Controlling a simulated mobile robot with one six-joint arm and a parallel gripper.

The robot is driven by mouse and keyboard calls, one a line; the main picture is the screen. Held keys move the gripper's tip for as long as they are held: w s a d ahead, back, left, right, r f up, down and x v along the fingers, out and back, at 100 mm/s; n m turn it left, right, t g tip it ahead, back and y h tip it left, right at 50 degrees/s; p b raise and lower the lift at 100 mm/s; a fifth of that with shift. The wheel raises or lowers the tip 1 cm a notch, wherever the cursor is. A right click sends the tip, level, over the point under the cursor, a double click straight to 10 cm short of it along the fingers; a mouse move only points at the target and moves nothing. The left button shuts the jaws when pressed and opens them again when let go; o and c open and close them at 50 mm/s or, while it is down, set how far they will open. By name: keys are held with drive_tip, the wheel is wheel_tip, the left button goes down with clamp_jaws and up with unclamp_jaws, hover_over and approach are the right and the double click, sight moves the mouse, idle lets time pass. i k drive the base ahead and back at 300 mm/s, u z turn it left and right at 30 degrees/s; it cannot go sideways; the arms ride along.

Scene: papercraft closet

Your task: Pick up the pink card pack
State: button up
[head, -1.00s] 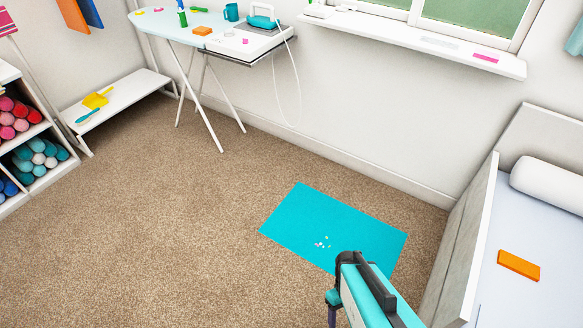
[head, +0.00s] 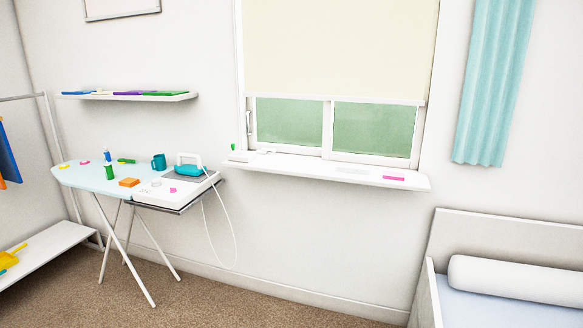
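A flat pink pack (head: 393,178), which looks like the pink card pack, lies near the right end of the white window sill (head: 300,167). A pale flat piece lies to its left on the sill. My gripper is not in view, so I cannot see where it is or whether it holds anything.
An ironing board (head: 85,177) with a teal iron (head: 189,169), a teal mug (head: 158,162), an orange block (head: 129,182) and small bottles stands left of the window. A bed with a white bolster (head: 515,279) is at the right. Carpet shows along the bottom.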

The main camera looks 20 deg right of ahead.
sight(386, 175)
drive_tip(key=u, duration=0.35)
drive_tip(key=i, duration=1.65)
drive_tip(key=z, duration=0.7)
